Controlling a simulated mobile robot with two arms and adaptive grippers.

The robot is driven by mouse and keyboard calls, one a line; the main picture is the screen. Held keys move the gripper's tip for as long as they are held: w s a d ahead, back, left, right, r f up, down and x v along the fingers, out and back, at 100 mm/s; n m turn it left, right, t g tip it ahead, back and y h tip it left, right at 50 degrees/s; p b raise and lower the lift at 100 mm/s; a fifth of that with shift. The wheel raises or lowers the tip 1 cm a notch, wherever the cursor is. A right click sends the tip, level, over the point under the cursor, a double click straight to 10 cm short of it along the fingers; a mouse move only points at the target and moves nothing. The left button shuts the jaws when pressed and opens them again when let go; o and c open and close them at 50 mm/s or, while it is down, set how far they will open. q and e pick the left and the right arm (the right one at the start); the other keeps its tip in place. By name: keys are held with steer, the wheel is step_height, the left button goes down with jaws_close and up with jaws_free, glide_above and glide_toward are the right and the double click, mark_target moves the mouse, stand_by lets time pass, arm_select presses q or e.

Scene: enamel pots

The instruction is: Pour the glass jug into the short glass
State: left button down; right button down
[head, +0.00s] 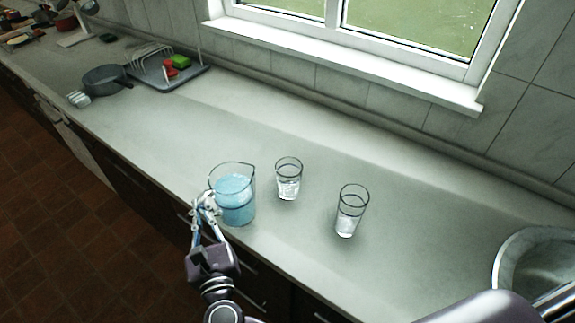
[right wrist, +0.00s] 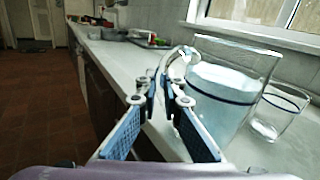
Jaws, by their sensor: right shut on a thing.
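The glass jug (head: 236,200) holds blue liquid and is upright near the counter's front edge. It also shows large in the right wrist view (right wrist: 225,95). My right gripper (head: 206,205) is shut on the jug's handle (right wrist: 191,52), at the jug's left side. I cannot tell whether the jug's base touches the counter. The short glass (head: 288,182) stands upright just right of the jug, a little farther back; no blue liquid shows in it. A taller glass (head: 350,213) stands farther right. My left gripper is not in view.
A round metal basin or pot (head: 530,262) is at the right. A dark pan (head: 106,80) and a dish rack (head: 165,70) with red and green items stand far left. The window sill (head: 345,62) runs along the back. The counter between is clear.

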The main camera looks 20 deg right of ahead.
mark_target(211, 192)
steer(key=shift+r, duration=0.35)
steer(key=shift+w+d+r+m+p, duration=0.1)
steer(key=shift+d+r+m+p, duration=0.15)
steer(key=shift+r+m+p, duration=0.25)
steer(key=shift+d+r+m+p, duration=0.25)
steer(key=shift+r+m, duration=0.15)
steer(key=shift+r, duration=0.15)
steer(key=shift+w+d+r+m+g+p, duration=0.2)
steer(key=shift+d+r+m+g+p, duration=0.35)
steer(key=shift+r+m, duration=0.3)
steer(key=shift+w+d+r+m, duration=0.1)
steer(key=shift+d+r+m, duration=0.2)
steer(key=shift+d+m, duration=0.3)
steer(key=shift+w+d+r+m, duration=0.1)
steer(key=shift+d+r+m, duration=0.2)
steer(key=shift+m, duration=0.05)
steer(key=shift+w+d+r+m+p, duration=0.15)
steer(key=shift+d+r+m+p, duration=0.3)
steer(key=shift+r+p, duration=0.25)
steer(key=shift+w+d+r+m+g+p, duration=0.1)
steer(key=shift+d+r+m+g+p, duration=0.2)
steer(key=shift+d+r+p, duration=0.2)
